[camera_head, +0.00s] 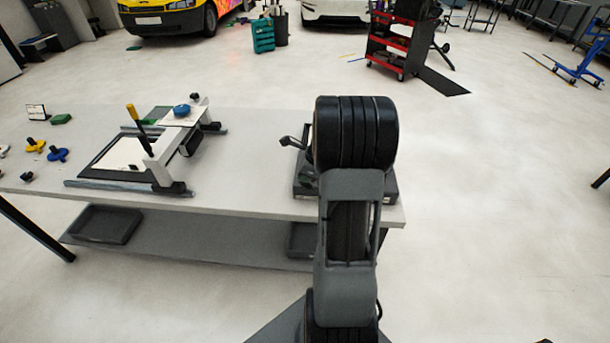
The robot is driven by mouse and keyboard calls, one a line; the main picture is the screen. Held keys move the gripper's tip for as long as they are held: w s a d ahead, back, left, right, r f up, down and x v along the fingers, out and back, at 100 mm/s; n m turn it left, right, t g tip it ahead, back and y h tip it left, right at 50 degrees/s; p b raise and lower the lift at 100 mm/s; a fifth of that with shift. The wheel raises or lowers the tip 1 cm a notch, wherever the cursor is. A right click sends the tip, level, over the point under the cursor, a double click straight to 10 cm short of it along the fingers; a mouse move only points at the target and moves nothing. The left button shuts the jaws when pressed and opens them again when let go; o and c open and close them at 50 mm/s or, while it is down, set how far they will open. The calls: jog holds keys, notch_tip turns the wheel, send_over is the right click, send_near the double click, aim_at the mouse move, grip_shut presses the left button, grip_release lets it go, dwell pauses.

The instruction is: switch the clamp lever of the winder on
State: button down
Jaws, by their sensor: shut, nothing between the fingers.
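Two devices stand on the white table (248,180), and I cannot tell for sure which is the winder. The left device (177,140) has a white crossbar, a blue knob (181,110) and a tilted black lever with a yellow grip (131,111). The right device (302,187) has a dark flat base and is largely hidden behind my arm. A short dark handle (290,141) sticks out to its left. My arm stands upright in front of the right device. My gripper does not show.
Yellow and blue knobs (57,155) and small dark parts lie at the table's left. Bare tabletop separates the two devices. Dark trays (106,223) sit on the lower shelf. A red and black cart (391,45) stands behind.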

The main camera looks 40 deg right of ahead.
jog(key=a+p+v, duration=0.1)
jog(key=v, duration=1.2)
jog(key=shift+w+r, duration=0.25)
jog(key=shift+w, duration=0.05)
